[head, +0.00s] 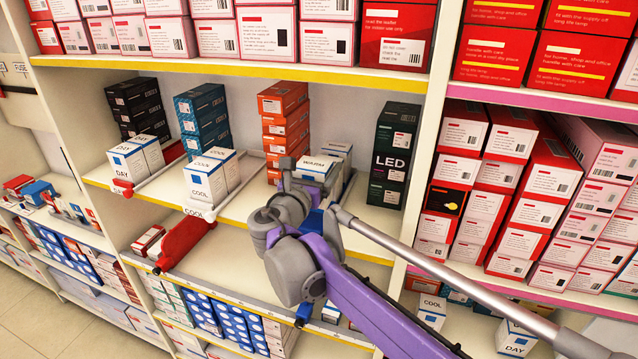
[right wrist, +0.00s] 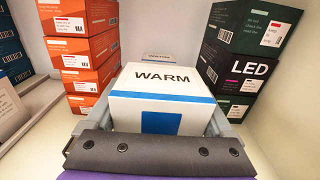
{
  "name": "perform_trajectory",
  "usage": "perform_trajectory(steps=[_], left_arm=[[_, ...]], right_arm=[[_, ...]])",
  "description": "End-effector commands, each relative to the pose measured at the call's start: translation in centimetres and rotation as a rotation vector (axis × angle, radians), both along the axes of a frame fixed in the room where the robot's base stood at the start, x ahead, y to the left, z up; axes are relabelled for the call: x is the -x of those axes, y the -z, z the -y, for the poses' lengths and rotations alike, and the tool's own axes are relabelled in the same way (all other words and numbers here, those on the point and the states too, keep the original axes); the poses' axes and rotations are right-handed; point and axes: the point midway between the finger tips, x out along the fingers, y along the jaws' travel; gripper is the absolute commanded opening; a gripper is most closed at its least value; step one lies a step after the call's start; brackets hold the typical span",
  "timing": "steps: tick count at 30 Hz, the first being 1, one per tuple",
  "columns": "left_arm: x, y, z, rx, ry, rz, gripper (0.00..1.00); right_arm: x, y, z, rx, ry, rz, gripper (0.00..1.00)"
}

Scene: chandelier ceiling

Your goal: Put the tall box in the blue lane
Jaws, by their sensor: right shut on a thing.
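My right gripper (head: 312,182) is at the middle shelf, its grey fingers on both sides of a white box marked WARM (head: 316,166). In the right wrist view this WARM box (right wrist: 160,85), with blue bands, sits between the fingers, and they are shut on it. Its lower part is hidden by the wrist. White and blue COOL boxes (head: 205,181) stand at the shelf front before a stack of blue boxes (head: 203,120). DAY boxes (head: 128,162) stand further left. I cannot tell which box is the tall one. My left gripper is not in view.
Orange boxes (head: 284,125) are stacked left of the WARM box and dark green LED boxes (head: 393,150) right of it. Another white box (right wrist: 160,57) is behind it. A red piece (head: 184,240) lies on the shelf below. Yellow-edged shelf boards (head: 240,72) run above.

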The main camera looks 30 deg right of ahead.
Motion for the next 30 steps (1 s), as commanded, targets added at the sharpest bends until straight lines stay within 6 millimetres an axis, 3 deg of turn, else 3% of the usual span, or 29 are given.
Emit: perform_trajectory(steps=[4, 6, 14, 15, 17, 25, 30], left_arm=[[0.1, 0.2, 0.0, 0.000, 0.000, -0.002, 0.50], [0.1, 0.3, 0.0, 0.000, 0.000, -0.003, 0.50], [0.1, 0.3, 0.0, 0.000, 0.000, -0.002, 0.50], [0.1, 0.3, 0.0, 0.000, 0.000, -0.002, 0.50], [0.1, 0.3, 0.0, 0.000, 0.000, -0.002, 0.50], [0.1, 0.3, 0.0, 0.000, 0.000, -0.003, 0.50], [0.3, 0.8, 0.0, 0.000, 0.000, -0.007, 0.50]], right_arm=[[0.0, 2.5, 0.0, -0.002, 0.000, -0.001, 0.25], [0.0, 3.4, 0.0, -0.003, 0.000, -0.001, 0.04], [0.0, 3.8, 0.0, -0.002, 0.000, -0.001, 0.04], [0.0, 3.8, 0.0, -0.002, 0.000, -0.001, 0.91], [0.0, 3.8, 0.0, -0.001, 0.000, -0.001, 1.00], [0.1, 3.7, -0.2, -0.001, -0.001, -0.001, 1.00], [1.4, 3.8, -1.7, -0.001, -0.004, -0.001, 1.00]])
